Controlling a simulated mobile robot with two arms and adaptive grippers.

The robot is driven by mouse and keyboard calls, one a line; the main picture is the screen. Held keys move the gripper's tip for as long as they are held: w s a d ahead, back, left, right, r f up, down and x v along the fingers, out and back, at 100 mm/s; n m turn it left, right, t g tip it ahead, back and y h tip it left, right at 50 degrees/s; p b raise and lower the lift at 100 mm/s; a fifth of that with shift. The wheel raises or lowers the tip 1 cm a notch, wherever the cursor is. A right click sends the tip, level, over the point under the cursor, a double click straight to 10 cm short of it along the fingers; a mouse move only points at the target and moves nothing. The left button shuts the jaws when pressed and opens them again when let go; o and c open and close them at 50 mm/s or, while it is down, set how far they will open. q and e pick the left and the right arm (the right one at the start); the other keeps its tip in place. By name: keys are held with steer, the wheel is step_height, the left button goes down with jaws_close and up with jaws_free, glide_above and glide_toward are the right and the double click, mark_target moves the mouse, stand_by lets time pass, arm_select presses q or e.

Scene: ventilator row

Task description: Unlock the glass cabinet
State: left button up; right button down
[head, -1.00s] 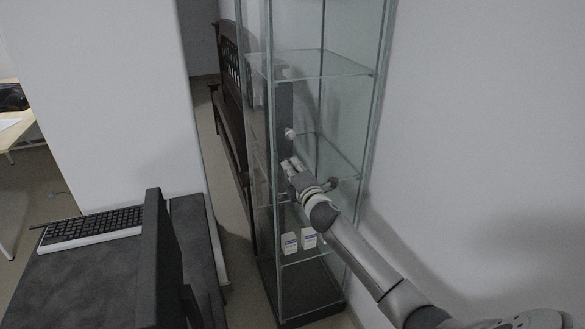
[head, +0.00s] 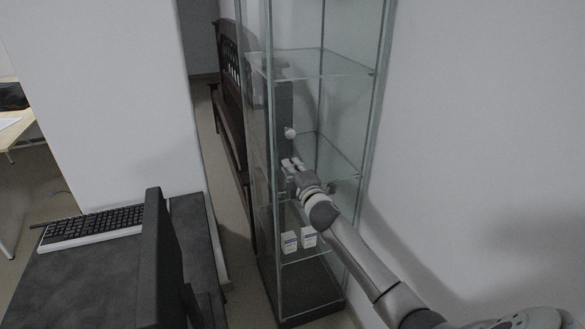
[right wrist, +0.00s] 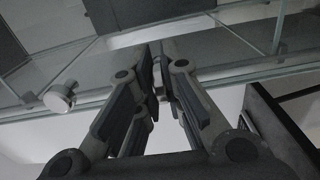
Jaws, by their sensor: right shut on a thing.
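The glass cabinet (head: 322,66) is tall, with glass walls and shelves, and its door looks closed. A pale round knob (head: 290,133) stands out from its front; it also shows in the right wrist view (right wrist: 60,97), left of the fingers. My right gripper (head: 290,165) is at the cabinet front just below the knob, apart from it. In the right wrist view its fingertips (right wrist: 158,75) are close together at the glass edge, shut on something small. The fingers hide that thing, so I cannot tell its shape. My left gripper is not in view.
Two small white boxes (head: 299,239) stand on a low shelf inside the cabinet. A dark desk (head: 95,285) with a keyboard (head: 92,226) and a monitor (head: 158,265) is at the left. A dark wooden bench (head: 231,115) stands behind the cabinet. A bare wall is at the right.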

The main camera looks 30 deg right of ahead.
steer(key=c, duration=1.6)
jaws_free()
steer(key=shift+r, duration=0.2)
steer(key=shift+o, duration=0.2)
steer(key=shift+f, duration=0.15)
steer(key=shift+w, duration=0.1)
steer(key=v, duration=1.2)
steer(key=shift+d+f, duration=0.1)
